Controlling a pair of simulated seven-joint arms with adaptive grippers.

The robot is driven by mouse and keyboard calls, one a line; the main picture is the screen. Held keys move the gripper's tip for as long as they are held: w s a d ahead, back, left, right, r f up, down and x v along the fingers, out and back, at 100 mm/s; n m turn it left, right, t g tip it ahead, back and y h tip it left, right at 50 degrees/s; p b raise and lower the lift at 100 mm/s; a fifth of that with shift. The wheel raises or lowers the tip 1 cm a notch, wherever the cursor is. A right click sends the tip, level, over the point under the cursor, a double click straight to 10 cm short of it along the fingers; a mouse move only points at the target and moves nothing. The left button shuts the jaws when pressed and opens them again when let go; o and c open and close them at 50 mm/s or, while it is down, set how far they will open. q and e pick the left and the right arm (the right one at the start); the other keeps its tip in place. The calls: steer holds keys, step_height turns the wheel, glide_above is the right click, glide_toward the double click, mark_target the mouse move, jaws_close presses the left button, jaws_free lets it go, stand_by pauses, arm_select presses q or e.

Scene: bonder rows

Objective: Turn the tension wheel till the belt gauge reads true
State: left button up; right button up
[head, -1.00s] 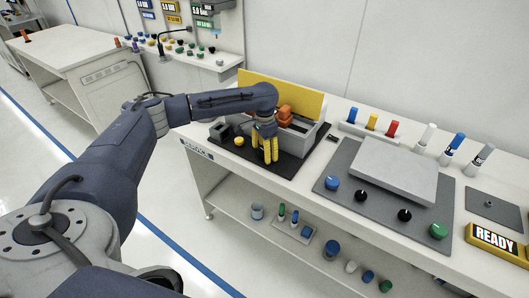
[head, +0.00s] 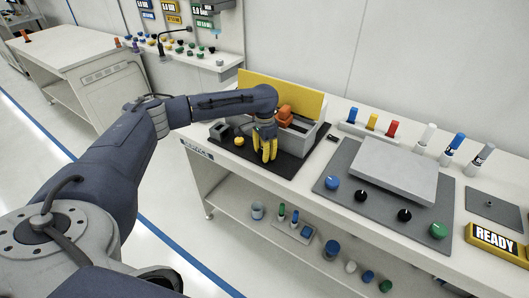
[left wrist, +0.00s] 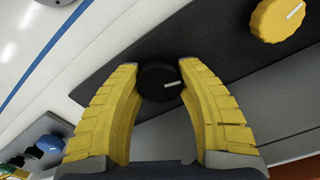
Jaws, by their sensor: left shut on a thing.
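A black wheel (left wrist: 158,80) with a white pointer mark sits on a dark panel in the left wrist view. My left gripper (left wrist: 160,76) has its yellow fingers on either side of the wheel and is shut on it. In the head view my left gripper (head: 265,155) points down at the front of the dark base plate (head: 285,164), and its fingers hide the wheel there. A yellow knob (left wrist: 278,18) with a white mark is beside the wheel; it also shows in the head view (head: 238,141). I cannot make out a belt gauge reading. My right gripper is not in view.
Behind the fingers stand a grey housing (head: 300,138) with an orange block (head: 285,113) and a yellow back panel (head: 290,92). To the right is a grey panel (head: 336,204) with several knobs. A READY sign (head: 494,240) stands at the right edge.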

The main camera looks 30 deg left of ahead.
arm_select(q)
steer(key=shift+m, duration=0.3)
steer(key=m, duration=0.3)
steer(key=shift+m, duration=0.3)
steer(key=m, duration=0.4)
steer(key=shift+m, duration=0.3)
steer(key=m, duration=0.4)
steer(key=shift+d, duration=0.1)
steer(key=shift+m, duration=2.4)
steer(key=o, duration=1.3)
